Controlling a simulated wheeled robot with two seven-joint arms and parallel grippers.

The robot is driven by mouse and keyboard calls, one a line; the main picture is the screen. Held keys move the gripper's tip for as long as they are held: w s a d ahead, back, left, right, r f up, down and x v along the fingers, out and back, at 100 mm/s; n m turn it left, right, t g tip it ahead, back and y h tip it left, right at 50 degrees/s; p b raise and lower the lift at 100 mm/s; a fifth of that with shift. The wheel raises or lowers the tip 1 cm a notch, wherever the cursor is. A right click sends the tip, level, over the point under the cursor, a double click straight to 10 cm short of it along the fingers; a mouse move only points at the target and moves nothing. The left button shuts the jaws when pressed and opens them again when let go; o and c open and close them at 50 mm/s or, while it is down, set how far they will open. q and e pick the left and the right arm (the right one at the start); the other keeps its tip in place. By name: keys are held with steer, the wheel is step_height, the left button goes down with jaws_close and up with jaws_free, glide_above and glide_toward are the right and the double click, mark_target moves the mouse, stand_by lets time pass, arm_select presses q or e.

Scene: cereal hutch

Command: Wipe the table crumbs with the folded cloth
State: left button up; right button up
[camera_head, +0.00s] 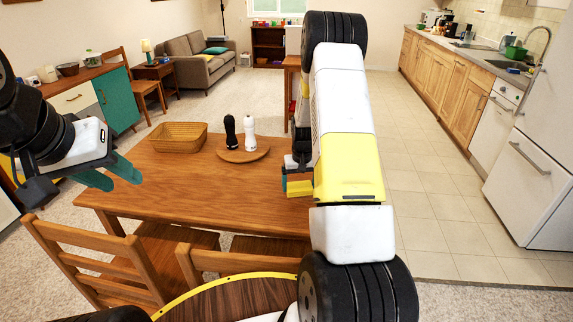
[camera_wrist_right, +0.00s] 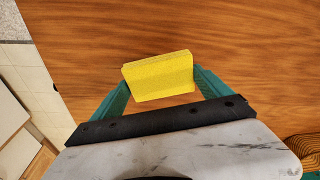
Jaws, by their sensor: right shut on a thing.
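The folded cloth is a yellow block (camera_wrist_right: 158,62) held between the teal fingers of my right gripper (camera_wrist_right: 161,82), over the wooden table in the right wrist view. In the head view the cloth (camera_head: 300,188) shows at the table's right end, partly hidden by my right arm. Whether it touches the tabletop I cannot tell. The table (camera_head: 210,188) is brown wood, and I cannot make out crumbs on it in either view. My left gripper (camera_head: 118,180) is open and empty, beyond the table's left edge in the head view.
A wicker basket (camera_head: 178,143) and a round wooden board (camera_head: 243,154) with a black mill (camera_head: 230,132) and a white mill (camera_head: 250,134) stand at the table's far side. Chairs (camera_head: 100,262) stand at the near side. The table's middle looks clear.

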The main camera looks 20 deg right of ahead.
steer(key=shift+a+r, duration=0.1)
steer(key=shift+r, duration=2)
